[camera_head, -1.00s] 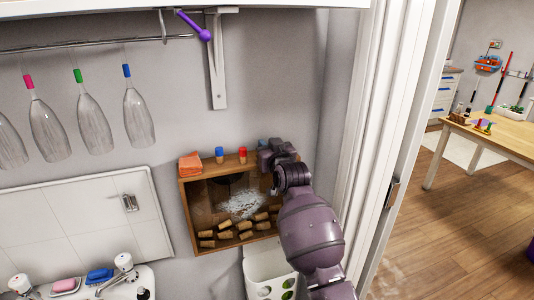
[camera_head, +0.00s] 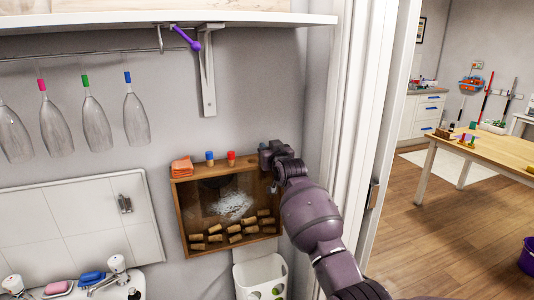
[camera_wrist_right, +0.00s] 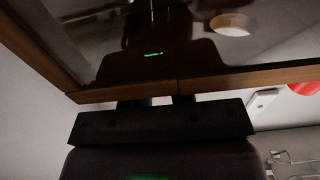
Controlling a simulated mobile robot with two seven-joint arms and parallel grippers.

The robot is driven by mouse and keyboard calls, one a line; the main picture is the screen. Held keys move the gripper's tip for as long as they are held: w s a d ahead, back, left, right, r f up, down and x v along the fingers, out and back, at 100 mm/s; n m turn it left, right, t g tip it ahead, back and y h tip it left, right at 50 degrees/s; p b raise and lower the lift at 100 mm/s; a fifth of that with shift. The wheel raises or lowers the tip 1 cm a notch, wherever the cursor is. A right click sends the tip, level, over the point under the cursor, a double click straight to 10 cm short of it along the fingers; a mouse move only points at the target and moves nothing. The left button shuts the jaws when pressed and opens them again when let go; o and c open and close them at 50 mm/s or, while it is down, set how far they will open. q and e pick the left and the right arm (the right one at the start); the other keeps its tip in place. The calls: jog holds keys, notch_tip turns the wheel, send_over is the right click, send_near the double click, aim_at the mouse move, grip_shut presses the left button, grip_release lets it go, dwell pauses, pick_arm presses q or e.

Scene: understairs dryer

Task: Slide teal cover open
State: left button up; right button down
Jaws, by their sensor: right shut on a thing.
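A shallow wooden wall box (camera_head: 181,222) with a glassy front hangs below the shelf; corks and a whitish patch show inside. My right gripper (camera_head: 274,160) is at its upper right edge, with the arm coming up from the lower right. In the right wrist view the gripper (camera_wrist_right: 158,101) is shut at the wooden rim (camera_wrist_right: 220,78), on a small pale teal piece between the fingers. This seems to be part of the teal cover (camera_wrist_right: 161,101); most of it is hidden, and no broad teal surface shows. My left gripper is not in view.
An orange cloth stack (camera_head: 181,167), a blue-topped cork (camera_head: 209,157) and a red-topped cork (camera_head: 231,157) sit on the box. A white bin (camera_head: 248,277) is below. The white door frame (camera_head: 352,130) stands close right of my arm. Glasses (camera_head: 98,125) hang left.

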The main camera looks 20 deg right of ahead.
jog(key=shift+f, duration=0.1)
jog(key=c, duration=1.1)
grip_release()
jog(key=shift+o, duration=0.2)
jog(key=shift+s, duration=0.1)
jog(key=s, duration=1)
jog(key=shift+s+d, duration=0.2)
jog(key=shift+s, duration=0.15)
